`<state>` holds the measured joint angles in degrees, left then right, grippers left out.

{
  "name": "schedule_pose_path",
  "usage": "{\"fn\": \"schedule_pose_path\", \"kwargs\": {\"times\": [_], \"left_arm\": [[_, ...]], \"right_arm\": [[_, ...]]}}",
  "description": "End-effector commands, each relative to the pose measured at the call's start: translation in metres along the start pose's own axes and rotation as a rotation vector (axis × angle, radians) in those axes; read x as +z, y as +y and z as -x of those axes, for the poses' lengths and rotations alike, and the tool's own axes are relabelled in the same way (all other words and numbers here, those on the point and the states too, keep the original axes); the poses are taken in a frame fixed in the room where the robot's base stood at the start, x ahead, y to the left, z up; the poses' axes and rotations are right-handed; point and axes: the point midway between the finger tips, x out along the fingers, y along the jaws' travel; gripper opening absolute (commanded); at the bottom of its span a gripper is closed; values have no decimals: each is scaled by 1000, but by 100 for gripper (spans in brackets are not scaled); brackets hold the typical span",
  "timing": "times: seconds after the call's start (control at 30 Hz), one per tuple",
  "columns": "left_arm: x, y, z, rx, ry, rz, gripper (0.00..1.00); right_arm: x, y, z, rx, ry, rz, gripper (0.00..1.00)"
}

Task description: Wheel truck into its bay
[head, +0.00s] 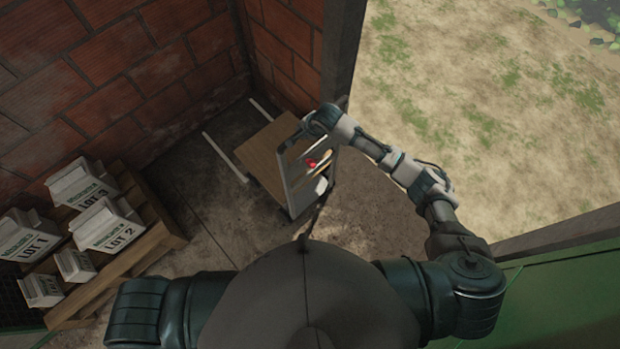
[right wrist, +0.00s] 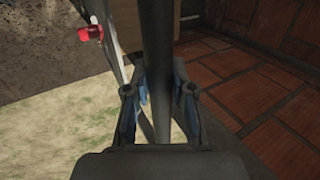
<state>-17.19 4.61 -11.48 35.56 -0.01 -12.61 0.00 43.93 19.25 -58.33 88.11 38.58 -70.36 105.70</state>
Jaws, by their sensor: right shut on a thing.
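The truck has a flat brown deck (head: 262,152) and an upright grey handle frame (head: 296,190) at its near right side. Two white floor lines, left (head: 225,157) and right (head: 262,109), mark the bay by the brick corner. The deck's left end lies between these lines, and the deck hides part of the floor there. My right gripper (head: 323,120) is at the top of the handle frame. In the right wrist view, its fingers (right wrist: 158,95) are shut around a dark handle bar (right wrist: 157,45). My left gripper is out of view.
A wooden pallet (head: 165,235) with several white lot boxes (head: 105,222) stands at the left. Brick walls (head: 130,75) close the far side. A door post (head: 343,50) rises close to my right gripper. Bare floor (head: 190,190) lies between pallet and truck.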

Motion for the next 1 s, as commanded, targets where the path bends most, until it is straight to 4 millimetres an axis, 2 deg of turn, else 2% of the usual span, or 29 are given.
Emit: {"fn": "schedule_pose_path", "kwargs": {"times": [0.03,0.17,0.57,1.0], "left_arm": [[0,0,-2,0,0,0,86],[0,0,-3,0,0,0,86],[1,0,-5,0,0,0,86],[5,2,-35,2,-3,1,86]], "right_arm": [[1,-9,-3,-7,-2,-1,15],[1,-19,-8,-6,-1,1,15],[1,-25,-12,-6,-1,0,15],[1,-83,-46,-6,-1,0,15]]}}
